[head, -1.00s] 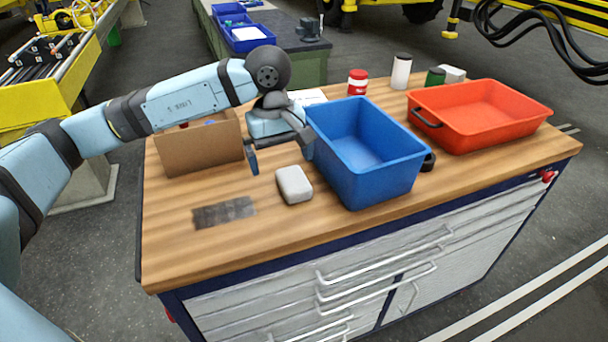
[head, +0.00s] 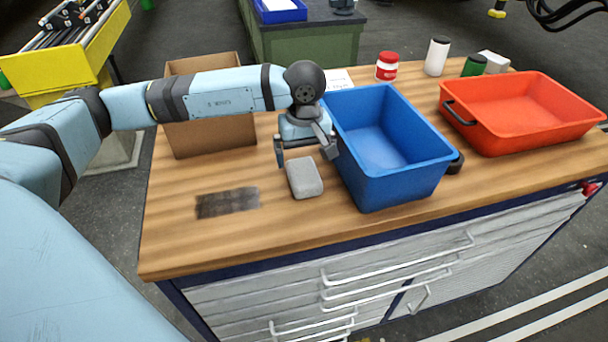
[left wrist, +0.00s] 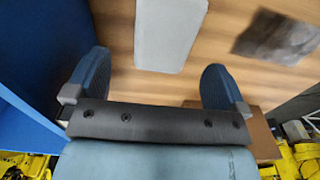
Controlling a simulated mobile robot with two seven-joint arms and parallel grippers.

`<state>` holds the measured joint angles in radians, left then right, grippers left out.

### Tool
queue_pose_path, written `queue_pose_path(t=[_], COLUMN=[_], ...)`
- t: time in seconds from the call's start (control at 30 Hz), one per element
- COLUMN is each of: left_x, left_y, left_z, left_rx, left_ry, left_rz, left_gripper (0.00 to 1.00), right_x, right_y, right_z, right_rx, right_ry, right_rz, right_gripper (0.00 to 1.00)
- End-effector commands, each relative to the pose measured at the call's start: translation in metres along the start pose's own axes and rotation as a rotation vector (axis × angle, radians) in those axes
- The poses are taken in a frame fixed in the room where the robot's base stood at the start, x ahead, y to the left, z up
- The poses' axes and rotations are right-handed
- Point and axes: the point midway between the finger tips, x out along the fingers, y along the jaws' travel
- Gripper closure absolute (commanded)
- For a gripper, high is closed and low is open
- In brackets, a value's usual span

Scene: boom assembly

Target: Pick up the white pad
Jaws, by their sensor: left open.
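The white pad (head: 305,179) lies flat on the wooden bench top, just left of the blue bin, and looks greyish in the head view. My left gripper (head: 306,156) is open and empty, just behind and above the pad, with its fingers pointing down. In the left wrist view the pad (left wrist: 169,38) lies beyond and between the two open fingers (left wrist: 155,80), apart from both. My right gripper is in neither view.
The blue bin (head: 403,184) stands close to the right of my left gripper. A red bin (head: 520,140) is further right. A cardboard box (head: 212,139) is behind left. A dark smudged patch (head: 228,202) marks the bench (head: 185,240). The front left is clear.

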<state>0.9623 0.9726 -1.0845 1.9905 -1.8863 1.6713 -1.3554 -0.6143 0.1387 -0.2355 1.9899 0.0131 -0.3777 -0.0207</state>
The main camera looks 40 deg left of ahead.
Motion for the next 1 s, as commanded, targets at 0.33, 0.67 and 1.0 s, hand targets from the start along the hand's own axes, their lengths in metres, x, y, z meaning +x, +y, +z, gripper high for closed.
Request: queue_pose_path(t=[0.33, 0.67, 1.0], left_x=[0.044, 0.05, 0.049], left_y=[-0.004, -0.003, -0.004], left_z=[0.004, 0.004, 0.004], left_rx=[-0.001, 0.0, 0.0], left_ry=[-0.002, -0.001, -0.001], left_rz=[-0.001, 0.001, 0.0], left_gripper=[0.0, 0.09, 0.54], right_x=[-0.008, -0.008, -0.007], right_y=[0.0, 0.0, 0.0], right_z=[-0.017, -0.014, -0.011], right_rx=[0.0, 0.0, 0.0], right_ry=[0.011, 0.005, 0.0], right_rz=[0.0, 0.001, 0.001], right_gripper=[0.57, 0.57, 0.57])
